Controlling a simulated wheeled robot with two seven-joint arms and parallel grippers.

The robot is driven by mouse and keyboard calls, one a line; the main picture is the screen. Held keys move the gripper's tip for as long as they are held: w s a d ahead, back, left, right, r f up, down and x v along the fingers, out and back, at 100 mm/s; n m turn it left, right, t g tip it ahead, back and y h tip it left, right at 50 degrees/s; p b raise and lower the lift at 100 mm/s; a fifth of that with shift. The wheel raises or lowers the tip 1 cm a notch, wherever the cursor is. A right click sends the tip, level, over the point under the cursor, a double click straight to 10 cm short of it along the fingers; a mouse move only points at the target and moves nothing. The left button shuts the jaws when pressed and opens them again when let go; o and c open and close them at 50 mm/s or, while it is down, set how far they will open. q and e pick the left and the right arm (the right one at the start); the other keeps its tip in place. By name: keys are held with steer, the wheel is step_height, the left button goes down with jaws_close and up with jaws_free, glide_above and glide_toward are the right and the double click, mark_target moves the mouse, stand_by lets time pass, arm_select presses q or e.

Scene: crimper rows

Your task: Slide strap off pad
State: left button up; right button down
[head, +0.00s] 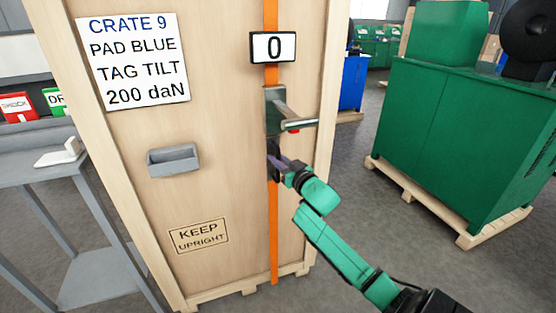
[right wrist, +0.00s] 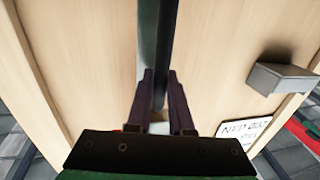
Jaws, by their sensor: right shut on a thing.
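An orange strap (head: 271,220) runs down the front of the wooden crate (head: 215,120). My right gripper (head: 273,150) is against the crate front just below this tool. In the right wrist view its dark fingers (right wrist: 159,78) are shut on a dark upright bar (right wrist: 157,35). I cannot tell whether this bar is part of the tool or the strap. No blue pad shows clearly. My left gripper is not in view.
The crate carries a "CRATE 9" sign (head: 133,62), a "0" display (head: 273,47), a grey tray (head: 173,160) and a "KEEP UPRIGHT" label (head: 199,236). A grey table (head: 40,172) stands left. A green machine (head: 450,130) on a pallet stands right, with open floor between.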

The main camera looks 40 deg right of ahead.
steer(key=shift+a, duration=0.1)
stand_by(0.5)
steer(key=shift+w+a+f, duration=0.1)
steer(key=shift+a, duration=0.2)
steer(key=w+a, duration=0.4)
steer(key=a, duration=0.7)
steer(key=shift+a, duration=0.4)
steer(key=c, duration=1)
jaws_free()
steer(key=shift+c, duration=0.2)
steer(key=shift+o, duration=1.2)
steer(key=shift+w+a, duration=0.15)
steer(key=shift+a, duration=0.05)
